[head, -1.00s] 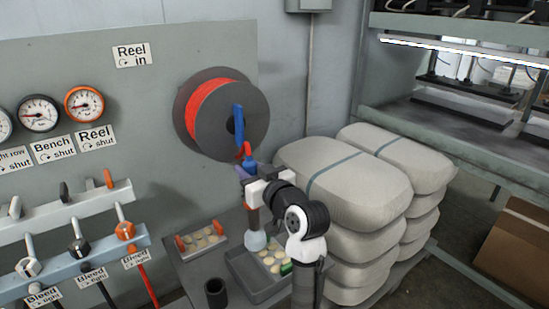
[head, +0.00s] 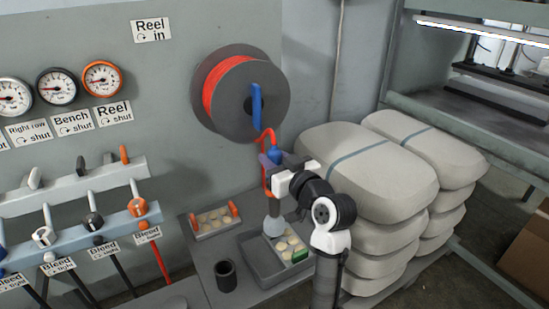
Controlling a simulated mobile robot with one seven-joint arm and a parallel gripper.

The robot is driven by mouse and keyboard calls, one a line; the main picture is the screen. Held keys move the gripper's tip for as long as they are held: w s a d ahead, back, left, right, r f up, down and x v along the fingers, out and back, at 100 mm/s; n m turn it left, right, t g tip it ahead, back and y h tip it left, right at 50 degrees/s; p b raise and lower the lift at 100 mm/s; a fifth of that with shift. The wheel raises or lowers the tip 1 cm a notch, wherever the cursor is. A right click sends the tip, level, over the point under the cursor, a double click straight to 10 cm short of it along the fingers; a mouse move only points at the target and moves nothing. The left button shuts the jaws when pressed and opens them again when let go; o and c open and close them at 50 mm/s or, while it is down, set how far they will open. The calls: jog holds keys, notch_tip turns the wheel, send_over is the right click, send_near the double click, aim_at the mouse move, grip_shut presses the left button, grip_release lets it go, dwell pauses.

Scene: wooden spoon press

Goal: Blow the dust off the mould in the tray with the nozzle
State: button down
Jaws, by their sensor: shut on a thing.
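My gripper (head: 274,182) is shut on the nozzle, which has a blue top (head: 274,155) and a pale flared end (head: 273,227) pointing down. The red hose (head: 265,138) runs from the nozzle up towards the reel. The nozzle's flared end is over the left back part of the grey tray (head: 262,272), apart from or touching it I cannot tell. The mould (head: 293,247) lies in the tray, with several pale round hollows and a green patch at its right. The nozzle and my arm hide part of the tray and mould.
A second mould with orange handles (head: 212,224) lies on the bench behind left. A dark open cup (head: 226,277) stands left of the tray. The hose reel (head: 222,90) is on the wall panel. Stacked pale sacks (head: 350,170) stand close at the right. Valve levers (head: 90,190) are at the left.

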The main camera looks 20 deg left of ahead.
jog(key=shift+f+b, duration=0.9)
jog(key=shift+f, duration=0.45)
jog(key=v, duration=0.7)
jog(key=shift+s+d, duration=0.25)
jog(key=shift+s, duration=0.15)
dwell(0.7)
jog(key=shift+d+r, duration=0.1)
dwell(0.4)
